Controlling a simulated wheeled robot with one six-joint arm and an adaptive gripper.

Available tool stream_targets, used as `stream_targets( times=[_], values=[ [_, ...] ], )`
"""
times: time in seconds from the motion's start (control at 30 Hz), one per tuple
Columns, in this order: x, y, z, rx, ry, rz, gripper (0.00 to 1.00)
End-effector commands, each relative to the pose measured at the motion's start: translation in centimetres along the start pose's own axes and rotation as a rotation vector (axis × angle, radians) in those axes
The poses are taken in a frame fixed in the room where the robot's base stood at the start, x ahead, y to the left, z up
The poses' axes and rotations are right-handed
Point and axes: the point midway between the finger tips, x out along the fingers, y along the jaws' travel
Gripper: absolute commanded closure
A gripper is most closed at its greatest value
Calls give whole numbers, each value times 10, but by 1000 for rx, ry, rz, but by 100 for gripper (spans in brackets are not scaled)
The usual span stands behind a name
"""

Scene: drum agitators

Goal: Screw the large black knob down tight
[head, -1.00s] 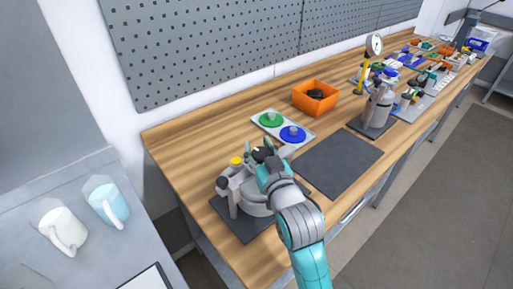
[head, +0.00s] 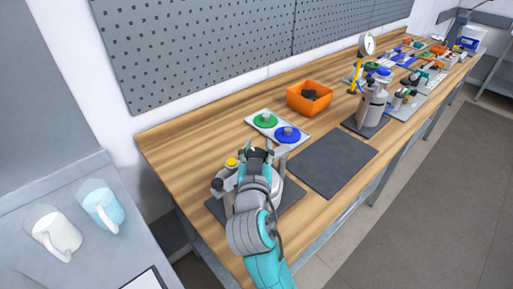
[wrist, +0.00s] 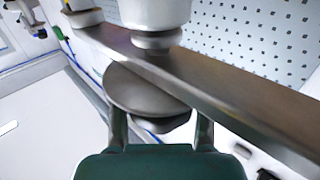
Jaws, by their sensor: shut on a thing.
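The drum agitator, a grey metal device with a yellow cap (head: 231,162), stands on a dark mat on the bench at lower centre. My gripper (head: 258,152) is over its back right side and, with my arm, hides much of it. In the wrist view my gripper's two fingers (wrist: 161,128) stand on either side of a dark, round knob (wrist: 148,92), close under a metal bar (wrist: 215,88). The fingers are shut on this knob, which I take to be the large black knob. Its thread and how far down it sits are hidden.
A tray with a green disc (head: 265,120) and a blue disc (head: 288,134) lies behind the agitator. An orange bin (head: 310,97) holds something black. An empty dark mat (head: 333,163) lies to the right. Two jugs (head: 57,232) stand at left.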

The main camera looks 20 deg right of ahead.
Motion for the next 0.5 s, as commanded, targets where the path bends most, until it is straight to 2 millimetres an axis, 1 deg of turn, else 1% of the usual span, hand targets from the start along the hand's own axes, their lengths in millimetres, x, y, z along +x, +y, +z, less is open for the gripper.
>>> stream_targets(
  times=[0.4,0.43,0.47,0.5],
  values=[
    [-1,-1,-1,1,2,2,89],
    [-1,-1,-1,1,2,1,49],
    [-1,-1,-1,1,2,1,41],
    [-1,-1,-1,1,2,1,38]
  ],
)
